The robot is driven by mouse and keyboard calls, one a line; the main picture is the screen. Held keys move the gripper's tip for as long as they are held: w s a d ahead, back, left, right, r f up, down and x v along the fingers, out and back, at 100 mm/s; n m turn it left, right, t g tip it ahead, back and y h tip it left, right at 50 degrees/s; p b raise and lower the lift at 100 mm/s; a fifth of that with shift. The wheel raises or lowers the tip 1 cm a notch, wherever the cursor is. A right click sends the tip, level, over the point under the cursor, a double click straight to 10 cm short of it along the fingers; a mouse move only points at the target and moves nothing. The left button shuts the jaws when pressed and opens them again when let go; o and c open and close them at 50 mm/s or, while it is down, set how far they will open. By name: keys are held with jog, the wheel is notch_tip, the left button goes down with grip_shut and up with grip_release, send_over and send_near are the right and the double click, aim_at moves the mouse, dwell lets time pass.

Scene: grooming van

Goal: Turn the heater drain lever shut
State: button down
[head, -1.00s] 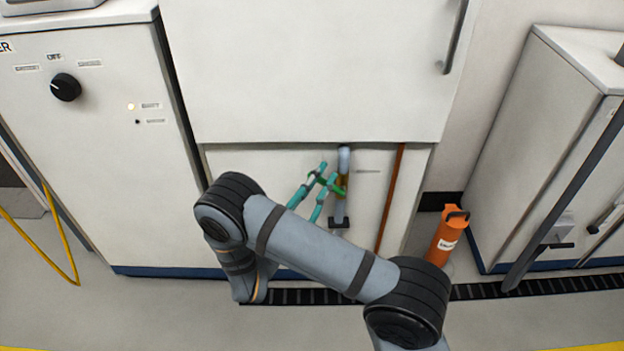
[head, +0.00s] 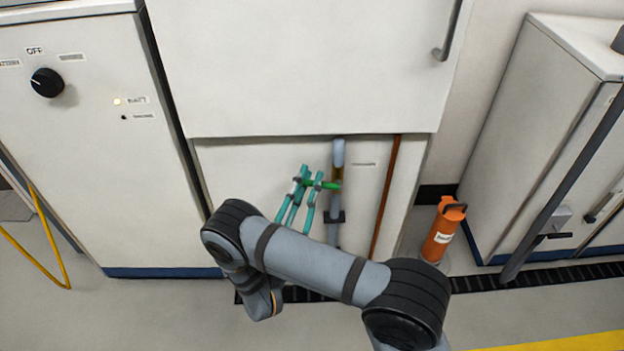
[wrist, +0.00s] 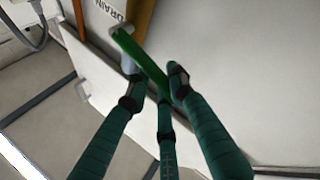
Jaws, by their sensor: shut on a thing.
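The green heater drain lever (head: 322,185) sticks out to the left from a brass valve on a vertical grey pipe (head: 338,152) below the white cabinet. It lies nearly level, across the line of the pipe. My gripper (head: 306,184), with teal fingers, is shut on the lever's free end. In the wrist view the lever (wrist: 139,57) runs from the upper left down between the fingertips of my gripper (wrist: 157,84). A "DRAIN" label (wrist: 109,13) is beside the valve. The fingers hide the lever's outer end.
A brown pipe (head: 385,198) runs down to the right of the valve. An orange cylinder (head: 443,232) stands on the floor farther right. A white panel with a black knob (head: 47,83) is at the left. A dark floor grating (head: 480,283) runs along the cabinet bases.

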jog(key=shift+d, duration=0.15)
jog(key=c, duration=1.5)
grip_release()
jog(key=shift+c, duration=0.2)
jog(key=v, duration=1.2)
